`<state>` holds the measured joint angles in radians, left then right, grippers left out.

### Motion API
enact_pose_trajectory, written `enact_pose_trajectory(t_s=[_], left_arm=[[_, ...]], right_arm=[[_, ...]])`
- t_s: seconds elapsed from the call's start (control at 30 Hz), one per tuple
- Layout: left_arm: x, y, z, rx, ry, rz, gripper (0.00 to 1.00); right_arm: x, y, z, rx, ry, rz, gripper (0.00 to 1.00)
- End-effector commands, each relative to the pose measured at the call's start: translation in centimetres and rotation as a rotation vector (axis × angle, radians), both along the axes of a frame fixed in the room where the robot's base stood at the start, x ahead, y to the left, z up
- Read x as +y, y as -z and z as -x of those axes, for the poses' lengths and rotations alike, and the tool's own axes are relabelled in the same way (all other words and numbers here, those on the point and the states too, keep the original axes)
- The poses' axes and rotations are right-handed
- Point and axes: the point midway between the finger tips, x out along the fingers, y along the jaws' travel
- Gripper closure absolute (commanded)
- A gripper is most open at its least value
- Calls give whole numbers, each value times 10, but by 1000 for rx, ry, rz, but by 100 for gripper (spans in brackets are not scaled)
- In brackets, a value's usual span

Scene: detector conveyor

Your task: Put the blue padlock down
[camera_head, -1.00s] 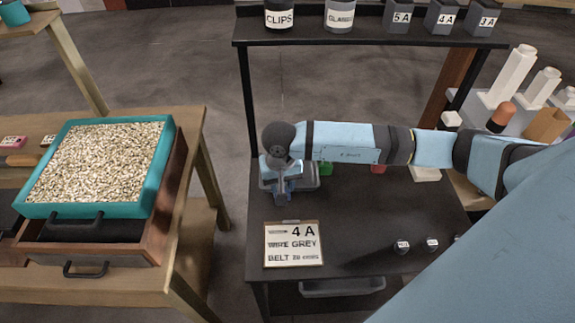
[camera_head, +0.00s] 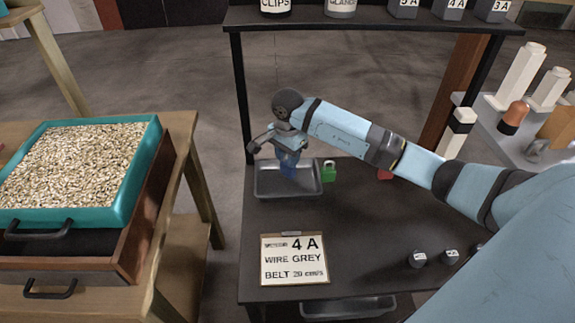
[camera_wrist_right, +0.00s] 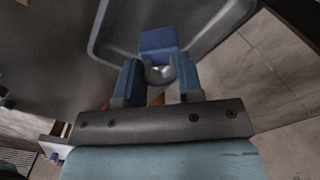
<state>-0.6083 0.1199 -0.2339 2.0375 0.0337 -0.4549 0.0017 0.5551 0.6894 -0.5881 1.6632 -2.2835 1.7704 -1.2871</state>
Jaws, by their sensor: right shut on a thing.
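The blue padlock (camera_head: 289,168) hangs from my right gripper (camera_head: 288,154) over the small grey tray (camera_head: 262,192) at the back left of the dark bench. In the right wrist view the padlock's blue body (camera_wrist_right: 158,41) points away from me, with its shackle between the two fingers of my right gripper (camera_wrist_right: 158,78). The grey tray (camera_wrist_right: 103,50) lies beyond it. The gripper is shut on the padlock's shackle. I cannot tell whether the padlock's lower end touches the tray floor. My left gripper is not in view.
A green padlock (camera_head: 329,171) stands just right of the tray, and a red one (camera_head: 385,174) is farther right, partly behind my arm. A sign board (camera_head: 295,259) lies in front. A shelf (camera_head: 370,22) spans the back. The bench middle is clear.

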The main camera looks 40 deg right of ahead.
Motion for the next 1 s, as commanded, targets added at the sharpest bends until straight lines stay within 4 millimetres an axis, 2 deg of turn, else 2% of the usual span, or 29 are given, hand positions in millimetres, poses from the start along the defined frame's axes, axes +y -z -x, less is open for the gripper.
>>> enact_pose_trajectory(t_s=[0.2,0.6,0.63,0.7,0.73,1.0], left_arm=[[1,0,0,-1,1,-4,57],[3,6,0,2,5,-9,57],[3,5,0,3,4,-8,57],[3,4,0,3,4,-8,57],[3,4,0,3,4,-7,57],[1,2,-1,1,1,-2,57]], right_arm=[[1,30,1,1,-1,-2,100],[0,38,0,-1,-2,1,100],[0,37,0,-1,-2,1,61],[0,36,0,-1,-2,0,45],[0,36,0,-1,-2,0,40],[1,35,0,-1,-2,0,40]])
